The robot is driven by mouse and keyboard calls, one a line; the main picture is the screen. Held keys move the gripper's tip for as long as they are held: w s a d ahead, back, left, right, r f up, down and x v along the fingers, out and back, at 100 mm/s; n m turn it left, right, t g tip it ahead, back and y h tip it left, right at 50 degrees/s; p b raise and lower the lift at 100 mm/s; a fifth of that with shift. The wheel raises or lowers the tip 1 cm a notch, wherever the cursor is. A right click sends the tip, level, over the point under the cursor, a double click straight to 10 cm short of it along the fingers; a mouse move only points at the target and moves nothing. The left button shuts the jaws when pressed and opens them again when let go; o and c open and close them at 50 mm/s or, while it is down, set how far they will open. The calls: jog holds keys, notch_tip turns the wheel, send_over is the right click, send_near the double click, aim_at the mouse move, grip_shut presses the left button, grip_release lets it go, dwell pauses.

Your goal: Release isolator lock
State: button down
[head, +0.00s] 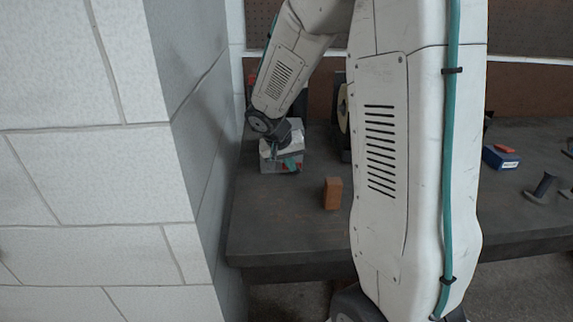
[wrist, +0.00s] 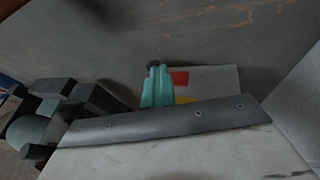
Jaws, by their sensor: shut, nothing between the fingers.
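A light grey box (head: 268,165), apparently the isolator, stands on the dark bench near its left end. It also shows in the wrist view (wrist: 222,78), with a red part (wrist: 179,78) and a yellow patch (wrist: 186,100) on it. My gripper (head: 290,163) has teal fingers and is at the box, in front of part of it. In the wrist view the fingers (wrist: 157,86) are together, beside the red part, with nothing seen between them. A dark round piece (wrist: 154,64) shows at their tips; I cannot tell if they touch it. The lock is not clearly visible.
A pale block wall (head: 95,170) rises close to the left of the bench (head: 290,230). A brown block (head: 333,193) stands right of the box. A blue box with a red top (head: 501,158) and dark fittings (head: 543,187) lie farther right. My arm hides the middle.

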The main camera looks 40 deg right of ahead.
jog(key=shift+s+d+f, duration=0.15)
jog(key=shift+s+d, duration=0.05)
jog(key=shift+s, duration=0.25)
jog(key=w+v, duration=0.1)
jog(key=v, duration=0.9)
jog(key=shift+a, duration=0.2)
jog(key=s+a+r+n+y, duration=0.1)
jog(key=s+a+n, duration=0.1)
jog(key=s+a, duration=0.3)
jog(key=s+a+r+n+y, duration=0.2)
jog(key=s+a, duration=0.3)
jog(key=s, duration=0.6)
jog(key=s+a+r+n+y, duration=0.1)
jog(key=s+a+n+y, duration=0.1)
jog(key=s+a, duration=0.3)
jog(key=s+n, duration=0.1)
jog(key=s, duration=0.3)
jog(key=shift+r+n, duration=0.3)
jog(key=shift+r, duration=0.1)
